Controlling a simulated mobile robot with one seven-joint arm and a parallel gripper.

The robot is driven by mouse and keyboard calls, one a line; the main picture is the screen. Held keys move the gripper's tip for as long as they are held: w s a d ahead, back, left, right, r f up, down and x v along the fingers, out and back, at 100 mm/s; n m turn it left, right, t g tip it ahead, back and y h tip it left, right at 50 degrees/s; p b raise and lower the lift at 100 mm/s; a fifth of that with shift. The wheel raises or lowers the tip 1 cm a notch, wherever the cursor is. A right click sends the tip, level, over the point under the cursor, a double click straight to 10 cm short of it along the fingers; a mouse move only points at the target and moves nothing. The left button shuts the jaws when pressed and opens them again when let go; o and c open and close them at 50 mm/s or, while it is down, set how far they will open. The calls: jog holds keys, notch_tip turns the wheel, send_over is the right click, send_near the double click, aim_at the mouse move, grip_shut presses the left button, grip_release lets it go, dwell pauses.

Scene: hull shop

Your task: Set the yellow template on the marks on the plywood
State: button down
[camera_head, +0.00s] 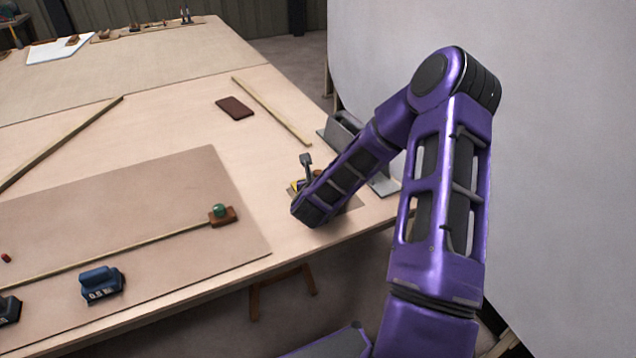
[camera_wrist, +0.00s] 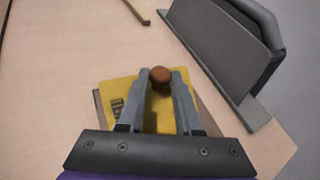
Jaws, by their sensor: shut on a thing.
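The yellow template (camera_wrist: 122,97) has dark lettering and a round brown knob (camera_wrist: 160,76). My gripper (camera_wrist: 160,79) is shut on the knob in the wrist view, with the template under the fingers. In the head view only a yellow edge of the template (camera_head: 295,186) shows beside my arm, near the table's right edge. A darker brown flat piece (camera_head: 352,203) lies beneath it; I cannot tell whether the template touches it. The plywood may be the brown sheet (camera_head: 120,215) at the left front. I cannot make out marks on it.
A grey metal angle-shaped piece (camera_wrist: 215,50) stands close to the right of my gripper. On the brown sheet lie a thin batten (camera_head: 130,247), a block with a green knob (camera_head: 221,213) and a blue weight (camera_head: 101,284). A dark red pad (camera_head: 235,108) lies farther back.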

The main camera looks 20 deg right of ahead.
jog(key=shift+f, duration=0.8)
jog(key=shift+f+b, duration=0.3)
jog(key=shift+b, duration=0.05)
jog(key=c, duration=0.6)
grip_release()
jog(key=shift+r, duration=0.1)
jog(key=shift+r, duration=0.15)
jog(key=shift+s+r+p, duration=0.1)
jog(key=shift+r+p, duration=0.05)
jog(key=shift+p, duration=0.3)
jog(key=v, duration=1.2)
jog(key=shift+p, duration=0.35)
